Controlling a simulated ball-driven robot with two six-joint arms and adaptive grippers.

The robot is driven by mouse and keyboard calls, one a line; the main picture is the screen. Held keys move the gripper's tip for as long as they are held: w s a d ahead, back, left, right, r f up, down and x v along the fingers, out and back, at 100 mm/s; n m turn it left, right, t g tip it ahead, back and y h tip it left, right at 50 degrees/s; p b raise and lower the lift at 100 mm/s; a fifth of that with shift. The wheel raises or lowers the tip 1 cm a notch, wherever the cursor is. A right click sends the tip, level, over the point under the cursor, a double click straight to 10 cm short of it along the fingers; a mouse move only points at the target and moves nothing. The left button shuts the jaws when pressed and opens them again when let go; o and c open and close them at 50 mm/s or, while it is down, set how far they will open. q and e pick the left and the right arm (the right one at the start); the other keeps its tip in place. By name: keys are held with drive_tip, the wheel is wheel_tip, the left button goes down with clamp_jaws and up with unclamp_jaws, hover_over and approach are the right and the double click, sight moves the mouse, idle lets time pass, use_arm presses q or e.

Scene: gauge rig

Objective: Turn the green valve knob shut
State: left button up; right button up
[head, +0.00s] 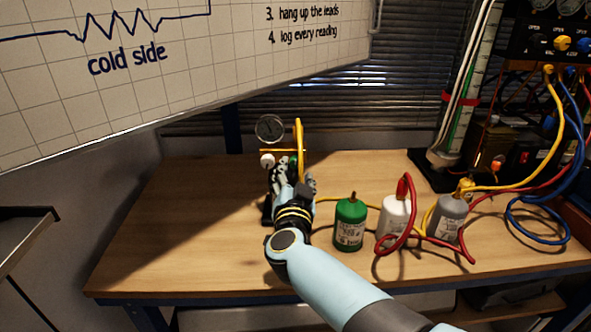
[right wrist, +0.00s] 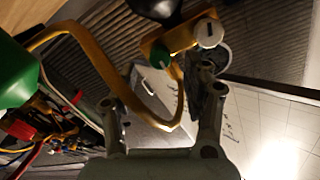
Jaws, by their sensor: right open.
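The green valve knob (head: 293,160) shows small beside a white knob (head: 267,161) on the brass pipe of the gauge rig, partly hidden by my right gripper (head: 291,183). In the right wrist view, the green knob (right wrist: 159,54) and the white knob (right wrist: 208,32) sit on the brass block. My right gripper (right wrist: 162,86) is open, its fingers spread, with the green knob beyond the gap between the fingertips. I see no contact with the knob. My left gripper is not in view.
A round gauge (head: 270,128) stands above the knobs, and a yellow hose (head: 299,140) loops just right of them. Green (head: 350,224), white (head: 394,217) and grey (head: 448,217) bottles stand right of my arm among cables. The table's left side (head: 180,225) is clear.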

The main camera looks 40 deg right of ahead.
sight(295, 165)
drive_tip(key=b+x, duration=0.1)
drive_tip(key=x, duration=0.3)
drive_tip(key=shift+f, duration=0.1)
drive_tip(key=shift+w+d, duration=0.2)
drive_tip(key=shift+w, duration=0.15)
drive_tip(key=shift+c, duration=0.4)
clamp_jaws()
